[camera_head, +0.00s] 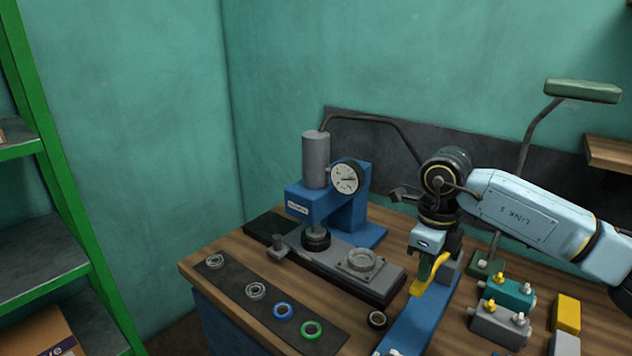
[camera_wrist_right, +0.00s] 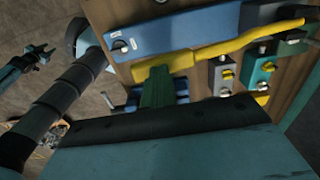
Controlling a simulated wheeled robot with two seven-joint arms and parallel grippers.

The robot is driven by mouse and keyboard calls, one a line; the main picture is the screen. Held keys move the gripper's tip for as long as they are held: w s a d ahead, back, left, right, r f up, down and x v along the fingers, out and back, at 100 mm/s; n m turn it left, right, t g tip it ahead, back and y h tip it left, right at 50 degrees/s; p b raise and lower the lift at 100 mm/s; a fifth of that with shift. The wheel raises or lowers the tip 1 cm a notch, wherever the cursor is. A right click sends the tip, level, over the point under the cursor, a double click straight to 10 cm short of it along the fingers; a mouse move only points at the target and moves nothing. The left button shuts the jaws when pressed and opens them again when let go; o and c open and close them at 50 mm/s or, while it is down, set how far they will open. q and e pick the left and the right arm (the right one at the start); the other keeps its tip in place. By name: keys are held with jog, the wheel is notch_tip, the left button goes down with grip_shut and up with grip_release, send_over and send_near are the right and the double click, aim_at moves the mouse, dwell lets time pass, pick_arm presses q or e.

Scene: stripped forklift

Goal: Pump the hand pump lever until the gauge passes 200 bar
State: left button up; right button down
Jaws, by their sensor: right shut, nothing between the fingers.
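The hand pump is a long blue body (camera_head: 415,315) at the bench's front, also in the right wrist view (camera_wrist_right: 190,32). Its yellow lever (camera_head: 428,273) shows at the right gripper in the head view, and lies along the blue body in the wrist view (camera_wrist_right: 215,50). My right gripper (camera_wrist_right: 157,85) is shut and empty, its green fingers close beside the lever's grip end; I cannot tell whether they touch. The round white gauge (camera_head: 345,177) sits on the blue press (camera_head: 330,205); its reading is too small to make out. A small dark gripper-like shape (camera_wrist_right: 35,57) may be my left gripper.
A dark mat (camera_head: 265,305) with several rings lies front left on the wooden bench. Teal (camera_head: 510,290) and grey (camera_head: 500,325) valve blocks and a yellow block (camera_head: 567,312) stand at right. A green-headed lamp (camera_head: 582,92) rises behind my right arm. A green shelf (camera_head: 60,190) is far left.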

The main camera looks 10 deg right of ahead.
notch_tip(320, 180, up, 7)
jog(key=p, duration=0.4)
jog(key=shift+r, duration=0.2)
